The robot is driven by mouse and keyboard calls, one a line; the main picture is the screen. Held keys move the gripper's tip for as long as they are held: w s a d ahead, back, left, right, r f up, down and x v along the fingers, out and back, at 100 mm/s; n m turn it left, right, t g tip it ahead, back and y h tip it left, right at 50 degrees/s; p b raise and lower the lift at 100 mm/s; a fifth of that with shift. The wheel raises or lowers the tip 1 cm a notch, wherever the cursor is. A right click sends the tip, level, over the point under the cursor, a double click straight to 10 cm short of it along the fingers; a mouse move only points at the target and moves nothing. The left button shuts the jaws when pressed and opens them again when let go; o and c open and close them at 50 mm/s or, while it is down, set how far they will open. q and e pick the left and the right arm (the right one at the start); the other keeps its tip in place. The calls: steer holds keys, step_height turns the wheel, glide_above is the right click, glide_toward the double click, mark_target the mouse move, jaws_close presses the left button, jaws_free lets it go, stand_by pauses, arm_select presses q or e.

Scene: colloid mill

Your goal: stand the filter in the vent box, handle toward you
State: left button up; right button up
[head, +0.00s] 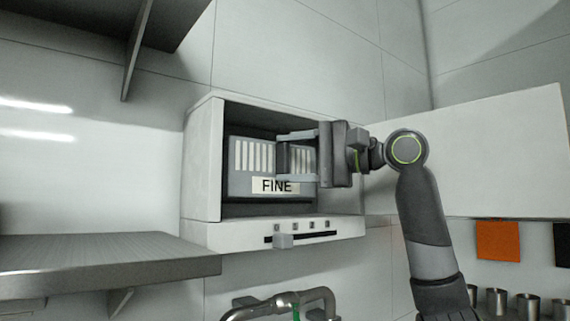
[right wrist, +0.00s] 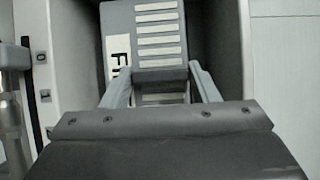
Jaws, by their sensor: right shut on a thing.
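The filter (head: 255,183) is a grey block with pale upright slats and a FINE label that reads upright. It is within the opening of the white vent box (head: 202,165), with its slatted face toward me. My right gripper (head: 283,158) reaches in from the right and is shut on the filter's handle; the right wrist view shows the dark handle bar (right wrist: 161,75) between the fingers, in front of the filter (right wrist: 118,20). The filter looks upright. I cannot tell whether its bottom touches the box floor. My left gripper is not in view.
A white door panel (head: 480,155) stands open to the right. A slider knob (head: 283,241) sits on the box's lower front. A metal shelf (head: 100,262) is at left, a grey tap-like pipe (head: 320,294) below, and an orange card (head: 497,240) and metal cups (head: 527,306) at lower right.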

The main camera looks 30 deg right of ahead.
steer(key=shift+w+a+r, duration=0.1)
steer(key=shift+w, duration=0.8)
steer(key=shift+f+p, duration=0.4)
steer(key=shift+f, duration=1.45)
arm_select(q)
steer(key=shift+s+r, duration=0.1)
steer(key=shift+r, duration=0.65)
arm_select(e)
steer(key=shift+f, duration=0.15)
steer(key=o, duration=1.1)
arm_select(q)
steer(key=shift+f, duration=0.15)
